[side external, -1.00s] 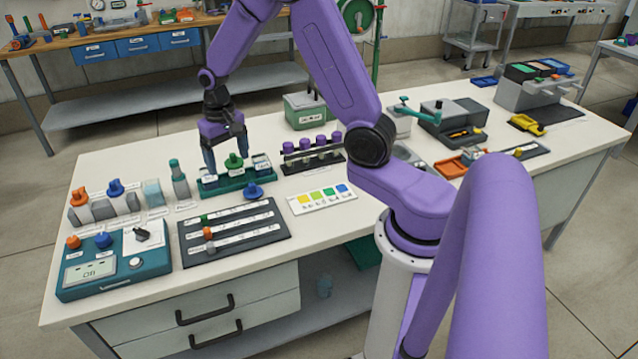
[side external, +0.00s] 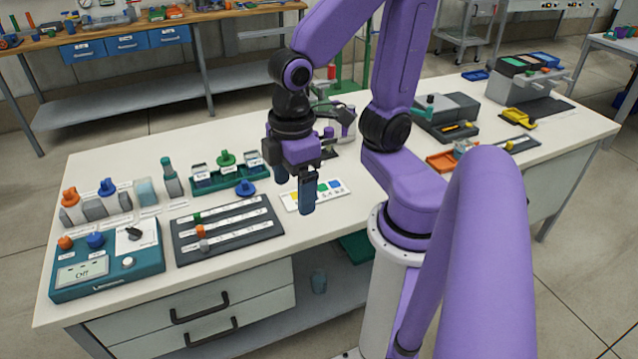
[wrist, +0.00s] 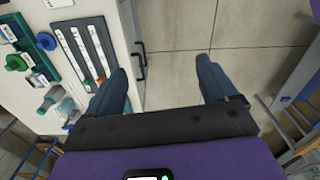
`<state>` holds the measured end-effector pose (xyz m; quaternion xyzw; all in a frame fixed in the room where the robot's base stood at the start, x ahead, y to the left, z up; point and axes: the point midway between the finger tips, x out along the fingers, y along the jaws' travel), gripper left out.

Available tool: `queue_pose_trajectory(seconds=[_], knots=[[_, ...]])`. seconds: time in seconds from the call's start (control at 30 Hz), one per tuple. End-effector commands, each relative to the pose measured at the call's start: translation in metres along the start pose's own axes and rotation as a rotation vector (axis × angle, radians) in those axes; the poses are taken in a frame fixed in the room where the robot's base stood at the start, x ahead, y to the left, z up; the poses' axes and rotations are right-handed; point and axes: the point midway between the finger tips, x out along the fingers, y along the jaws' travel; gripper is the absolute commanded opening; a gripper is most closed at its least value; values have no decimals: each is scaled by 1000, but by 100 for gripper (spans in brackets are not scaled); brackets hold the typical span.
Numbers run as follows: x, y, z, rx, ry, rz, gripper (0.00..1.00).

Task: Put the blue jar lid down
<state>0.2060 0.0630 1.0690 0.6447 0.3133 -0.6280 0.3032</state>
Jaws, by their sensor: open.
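The blue jar lid (side external: 245,188) lies on the white bench top, just in front of the green rack (side external: 205,185), apart from my gripper. My gripper (side external: 295,196) is open and empty, to the right of the lid and above the bench near the color chart (side external: 330,190). In the wrist view, the space between my fingers (wrist: 162,68) shows only floor beyond the bench edge.
A green lid (side external: 226,159) sits on the rack. A dark slotted tray (side external: 228,230) and a teal control box (side external: 108,272) stand at the front left. Orange and blue knobbed bottles stand at the far left. My gripper hides the purple-capped vials.

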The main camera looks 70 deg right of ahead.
Motion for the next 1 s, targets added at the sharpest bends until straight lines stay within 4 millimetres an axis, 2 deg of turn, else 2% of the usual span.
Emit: queue_pose_trajectory(seconds=[0.1,0.3,1.0], knots=[[-3,-16,19,-111,3,-3,86],[-4,-27,34,-193,2,-4,86],[-4,-27,34,-196,2,-4,86]])
